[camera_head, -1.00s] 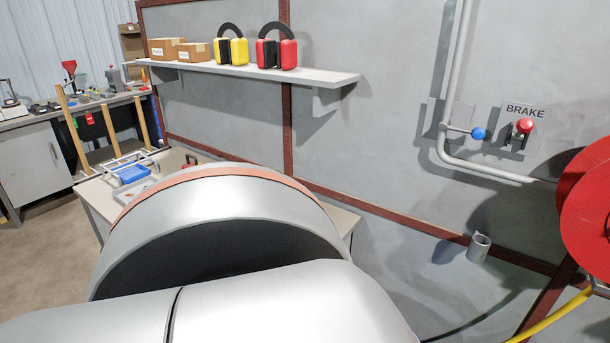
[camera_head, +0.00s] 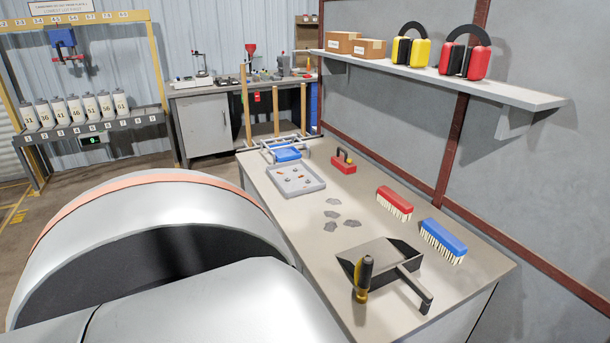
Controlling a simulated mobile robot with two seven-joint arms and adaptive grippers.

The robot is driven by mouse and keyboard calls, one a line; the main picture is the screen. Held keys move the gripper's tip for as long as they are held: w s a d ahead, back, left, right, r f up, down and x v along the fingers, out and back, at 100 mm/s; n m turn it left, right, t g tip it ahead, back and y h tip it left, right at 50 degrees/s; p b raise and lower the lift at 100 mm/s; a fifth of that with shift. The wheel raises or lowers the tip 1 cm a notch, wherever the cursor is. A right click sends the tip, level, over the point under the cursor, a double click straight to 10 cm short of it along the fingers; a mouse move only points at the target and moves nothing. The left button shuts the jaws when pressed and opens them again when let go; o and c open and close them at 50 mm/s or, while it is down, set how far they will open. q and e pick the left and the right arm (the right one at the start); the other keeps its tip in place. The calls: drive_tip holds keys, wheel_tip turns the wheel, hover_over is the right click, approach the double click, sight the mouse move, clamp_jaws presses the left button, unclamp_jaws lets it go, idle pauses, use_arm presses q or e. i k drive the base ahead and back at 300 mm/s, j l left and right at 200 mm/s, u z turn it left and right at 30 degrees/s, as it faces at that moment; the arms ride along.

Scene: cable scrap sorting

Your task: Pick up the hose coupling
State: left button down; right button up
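I cannot make out a hose coupling in the head view. A grey tray (camera_head: 316,186) on the workbench (camera_head: 283,222) holds several small parts, too small to identify. A large silver part of my own arm fills the lower left and hides the floor and part of the bench's near side. Neither of my grippers is in view.
A wall shelf (camera_head: 440,75) overhangs the right. A rack (camera_head: 85,125) stands left.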

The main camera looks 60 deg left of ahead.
sight(363, 269)
drive_tip(key=j+u, duration=0.15)
drive_tip(key=u, duration=1.3)
